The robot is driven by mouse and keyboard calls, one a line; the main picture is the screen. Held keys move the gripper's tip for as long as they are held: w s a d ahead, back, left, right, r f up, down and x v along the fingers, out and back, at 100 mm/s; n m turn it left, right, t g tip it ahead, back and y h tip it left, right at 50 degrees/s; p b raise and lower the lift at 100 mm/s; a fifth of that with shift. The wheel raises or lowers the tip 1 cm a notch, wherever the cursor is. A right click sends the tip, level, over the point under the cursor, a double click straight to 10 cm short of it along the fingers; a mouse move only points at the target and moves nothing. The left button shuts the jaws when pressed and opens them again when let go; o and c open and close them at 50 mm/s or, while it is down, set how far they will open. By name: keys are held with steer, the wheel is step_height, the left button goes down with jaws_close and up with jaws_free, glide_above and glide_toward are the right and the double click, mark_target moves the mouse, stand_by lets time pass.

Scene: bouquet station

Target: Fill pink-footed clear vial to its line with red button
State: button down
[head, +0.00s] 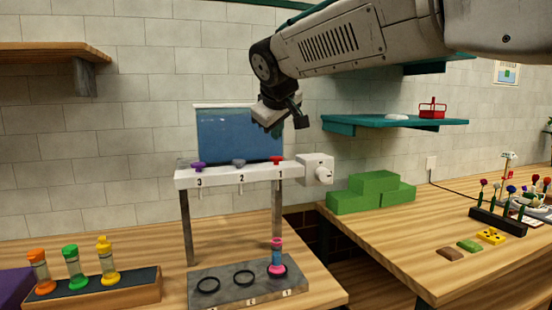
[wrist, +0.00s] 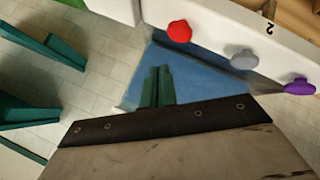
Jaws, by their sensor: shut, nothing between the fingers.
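The pink-footed clear vial (head: 277,257) stands upright at place 1 of the grey base plate (head: 225,290), below the dispenser bar. Its pink foot and a pink-red top show; its line and fill level are too small to tell. The red button (head: 277,160) is on top of the white bar, above the label 1. It also shows in the wrist view (wrist: 179,32), with nothing over it. My gripper (head: 273,127) is shut and empty, above the red button and apart from it, in front of the wall.
A grey button (head: 238,163) and a purple button (head: 198,166) sit along the same bar. The blue tank (head: 240,135) rises behind it. A rack with orange, green and yellow vials (head: 110,289) stands at left. Green blocks (head: 371,193) and a teal shelf (head: 395,122) are at right.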

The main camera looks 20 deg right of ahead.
mark_target(277, 158)
steer(key=shift+r, duration=1.1)
stand_by(2.4)
step_height(277, 158, up, 4)
steer(key=shift+f, duration=0.1)
steer(key=shift+f, duration=0.1)
steer(key=shift+f, duration=4.35)
steer(key=shift+f, duration=0.4)
steer(key=shift+f, duration=0.2)
